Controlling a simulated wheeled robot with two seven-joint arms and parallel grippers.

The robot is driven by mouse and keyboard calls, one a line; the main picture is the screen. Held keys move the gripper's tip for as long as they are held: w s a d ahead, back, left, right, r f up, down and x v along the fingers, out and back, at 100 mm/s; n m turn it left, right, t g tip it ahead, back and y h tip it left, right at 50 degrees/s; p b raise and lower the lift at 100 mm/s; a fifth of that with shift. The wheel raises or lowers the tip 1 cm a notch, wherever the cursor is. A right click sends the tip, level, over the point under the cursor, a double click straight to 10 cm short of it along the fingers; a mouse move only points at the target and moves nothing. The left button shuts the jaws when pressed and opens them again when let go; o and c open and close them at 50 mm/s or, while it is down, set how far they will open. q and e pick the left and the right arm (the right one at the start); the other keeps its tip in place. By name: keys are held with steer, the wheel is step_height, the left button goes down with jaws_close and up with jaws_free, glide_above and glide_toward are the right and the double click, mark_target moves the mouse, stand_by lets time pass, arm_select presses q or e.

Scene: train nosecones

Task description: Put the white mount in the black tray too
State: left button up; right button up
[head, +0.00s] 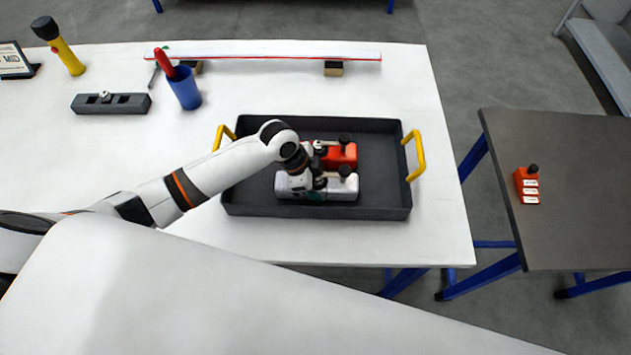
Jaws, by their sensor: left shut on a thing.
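The black tray (385,205) with yellow handles lies on the white table. The white mount (343,189), with a dark knob on top, is inside the tray near its front side. My left gripper (315,186) reaches down from the left and is shut on the white mount; its fingers are partly hidden by the wrist. A red mount (345,157) with a dark knob sits in the tray just behind the white one. I cannot tell whether the white mount touches the tray floor. My right gripper is not in view.
A blue cup (185,92), a grey block with slots (130,104), a yellow flashlight (68,57) and a long white strip (270,52) are on the table. A dark side table (570,180) at right bears a small red block (526,186). The tray's right part is bare.

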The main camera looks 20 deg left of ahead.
arm_select(q)
steer(key=shift+f, duration=0.1)
steer(key=o, duration=0.9)
steer(key=shift+o, duration=0.9)
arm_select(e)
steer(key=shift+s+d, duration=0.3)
arm_select(q)
steer(key=b+v, duration=0.1)
steer(key=v, duration=1.1)
steer(key=shift+b, duration=0.35)
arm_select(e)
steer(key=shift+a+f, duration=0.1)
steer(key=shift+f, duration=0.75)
arm_select(q)
steer(key=shift+s, duration=0.1)
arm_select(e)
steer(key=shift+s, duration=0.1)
